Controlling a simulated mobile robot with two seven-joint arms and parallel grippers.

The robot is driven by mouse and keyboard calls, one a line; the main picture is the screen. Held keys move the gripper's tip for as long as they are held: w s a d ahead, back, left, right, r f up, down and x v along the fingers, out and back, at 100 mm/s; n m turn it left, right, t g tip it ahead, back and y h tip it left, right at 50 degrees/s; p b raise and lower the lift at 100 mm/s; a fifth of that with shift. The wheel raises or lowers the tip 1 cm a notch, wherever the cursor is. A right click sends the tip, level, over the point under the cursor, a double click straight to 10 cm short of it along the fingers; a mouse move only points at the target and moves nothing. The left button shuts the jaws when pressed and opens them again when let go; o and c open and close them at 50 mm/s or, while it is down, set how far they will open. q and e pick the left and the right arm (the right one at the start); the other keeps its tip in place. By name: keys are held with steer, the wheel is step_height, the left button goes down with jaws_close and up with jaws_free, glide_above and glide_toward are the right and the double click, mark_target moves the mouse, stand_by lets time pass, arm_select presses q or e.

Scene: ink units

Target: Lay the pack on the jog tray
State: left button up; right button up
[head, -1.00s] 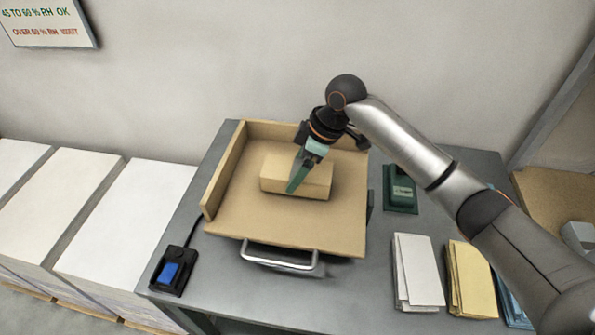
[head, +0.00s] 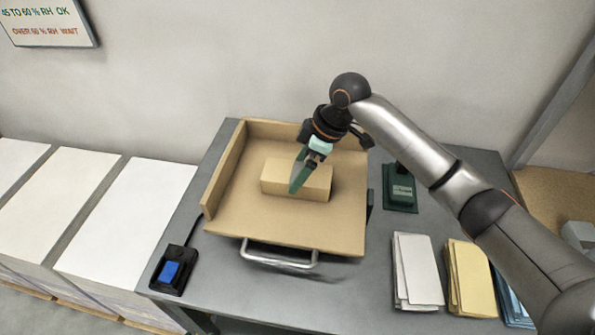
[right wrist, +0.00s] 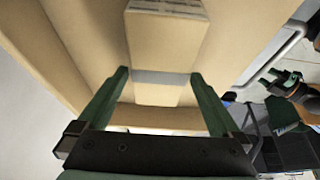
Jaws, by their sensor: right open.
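The pack (head: 278,181), a tan block with a pale band in the right wrist view (right wrist: 166,78), lies flat on the jog tray (head: 240,216). The tray is a tan board with raised walls at its left and back. My right gripper (head: 299,180) is over the pack, its green fingers apart. In the right wrist view the open fingers (right wrist: 160,85) stand on either side of the pack, with visible gaps. A dark gripper with green fingers, seemingly my left one (right wrist: 285,86), shows small at the right; its opening is unclear.
A metal handle (head: 279,257) runs along the tray's front. A blue-button switch (head: 170,272) is at front left. A green device (head: 400,190), white sheets (head: 417,270) and yellow sheets (head: 469,277) lie to the right. Tall paper stacks (head: 125,225) stand left of the table.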

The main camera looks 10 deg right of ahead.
steer(key=v, duration=1)
steer(key=shift+r, duration=0.2)
steer(key=shift+d, duration=0.15)
